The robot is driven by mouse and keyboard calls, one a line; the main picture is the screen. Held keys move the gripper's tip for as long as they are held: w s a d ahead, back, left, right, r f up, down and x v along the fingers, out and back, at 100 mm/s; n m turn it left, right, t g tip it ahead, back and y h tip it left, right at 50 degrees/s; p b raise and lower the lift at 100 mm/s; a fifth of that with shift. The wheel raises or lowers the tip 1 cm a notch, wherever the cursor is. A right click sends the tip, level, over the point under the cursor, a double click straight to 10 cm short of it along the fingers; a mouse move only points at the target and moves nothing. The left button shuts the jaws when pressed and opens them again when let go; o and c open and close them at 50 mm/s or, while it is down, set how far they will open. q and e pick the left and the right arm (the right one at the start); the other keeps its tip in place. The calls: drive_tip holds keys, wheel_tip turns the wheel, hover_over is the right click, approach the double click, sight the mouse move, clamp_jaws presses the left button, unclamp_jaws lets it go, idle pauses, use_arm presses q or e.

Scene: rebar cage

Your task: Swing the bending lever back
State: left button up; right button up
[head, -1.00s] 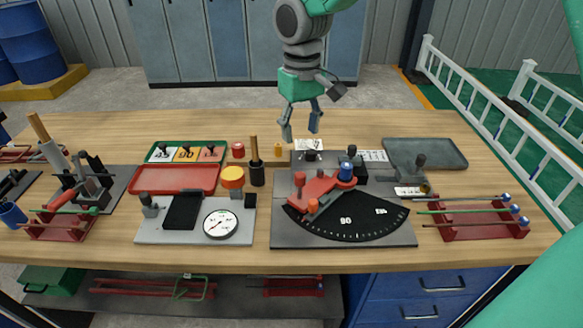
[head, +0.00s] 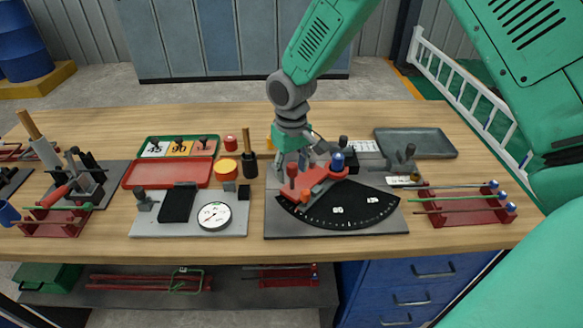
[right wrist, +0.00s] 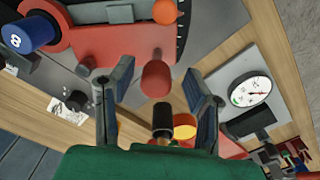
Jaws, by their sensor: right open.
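The bending plate (head: 285,226) with its black angle scale (head: 340,218) lies at the middle of the bench. The red bending lever (head: 322,177) lies over it, with an orange piece (head: 305,195) near the scale. The lever's upright red handle (head: 291,181) stands at its left end. My right gripper (head: 291,162) is just above and behind this handle, fingers pointing down, partly hidden by the lever. In the right wrist view my open fingers (right wrist: 158,95) stand on either side of the red handle (right wrist: 157,78), with gaps visible and no grip. My left gripper is not seen.
A blue-topped post (head: 338,160) stands at the lever's right end. A wooden-handled tool in a black holder (head: 250,165) and a dial gauge (head: 214,216) are to the left. A red rack with bars (head: 465,212) is at right; a grey tray (head: 415,143) lies behind.

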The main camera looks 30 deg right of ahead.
drive_tip(key=c, duration=0.3)
clamp_jaws()
drive_tip(key=shift+d, duration=0.35)
